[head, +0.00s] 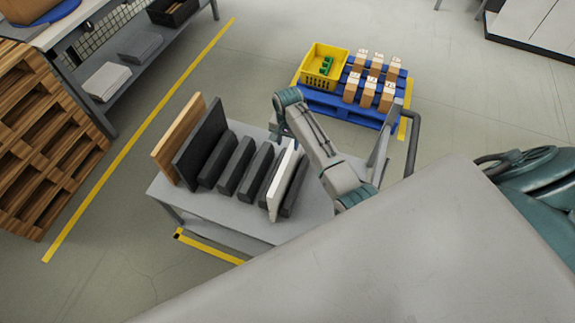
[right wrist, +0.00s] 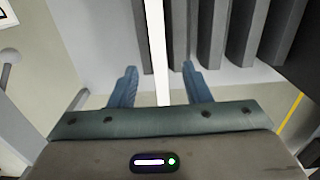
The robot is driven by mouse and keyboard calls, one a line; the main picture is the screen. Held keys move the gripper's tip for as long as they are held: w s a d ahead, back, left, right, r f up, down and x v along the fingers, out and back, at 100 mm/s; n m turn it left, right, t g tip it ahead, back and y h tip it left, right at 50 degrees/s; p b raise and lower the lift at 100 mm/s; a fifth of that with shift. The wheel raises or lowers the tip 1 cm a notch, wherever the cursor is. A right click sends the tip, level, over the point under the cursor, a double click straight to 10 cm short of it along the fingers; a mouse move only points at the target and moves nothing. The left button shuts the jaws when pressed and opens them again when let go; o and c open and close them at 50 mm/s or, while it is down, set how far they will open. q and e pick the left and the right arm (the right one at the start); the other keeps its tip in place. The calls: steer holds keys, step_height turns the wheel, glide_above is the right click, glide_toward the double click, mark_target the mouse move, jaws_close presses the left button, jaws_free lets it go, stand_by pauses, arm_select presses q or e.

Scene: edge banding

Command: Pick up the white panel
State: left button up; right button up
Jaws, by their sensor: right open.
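The white panel (head: 282,182) stands upright on the grey table, near the right end of a row of dark blocks. My right gripper (head: 277,131) is at the far side of the row, partly hidden by my arm in the head view. In the right wrist view the white panel (right wrist: 153,45) runs down between the two spread fingers of the gripper (right wrist: 160,88). There is a gap on both sides, and the gripper is open and empty. My left gripper is not in view.
Several dark blocks (head: 237,163) stand left of the white panel, with a larger dark panel (head: 200,143) and a wooden panel (head: 178,138) beyond. One dark block (head: 295,187) stands close on its right. Behind the table, a blue pallet (head: 340,107) carries boxes and a yellow crate (head: 318,75).

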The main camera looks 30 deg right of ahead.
mark_target(288, 156)
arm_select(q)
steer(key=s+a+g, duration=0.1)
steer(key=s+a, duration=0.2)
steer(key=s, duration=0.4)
arm_select(e)
steer(key=f, duration=0.2)
steer(key=shift+s+a+f, duration=0.25)
steer(key=shift+s+f, duration=0.05)
steer(key=shift+s, duration=0.05)
steer(key=f, duration=0.3)
steer(key=shift+w+d, duration=0.15)
steer(key=shift+w, duration=0.05)
steer(key=shift+s+f+b, duration=0.1)
steer(key=shift+f+b, duration=0.4)
steer(key=shift+b, duration=0.4)
steer(key=shift+s+f+b, duration=0.15)
steer(key=shift+f+b, duration=0.6)
steer(key=shift+b, duration=0.25)
steer(key=shift+f, duration=0.2)
steer(key=shift+r, duration=0.1)
jaws_close()
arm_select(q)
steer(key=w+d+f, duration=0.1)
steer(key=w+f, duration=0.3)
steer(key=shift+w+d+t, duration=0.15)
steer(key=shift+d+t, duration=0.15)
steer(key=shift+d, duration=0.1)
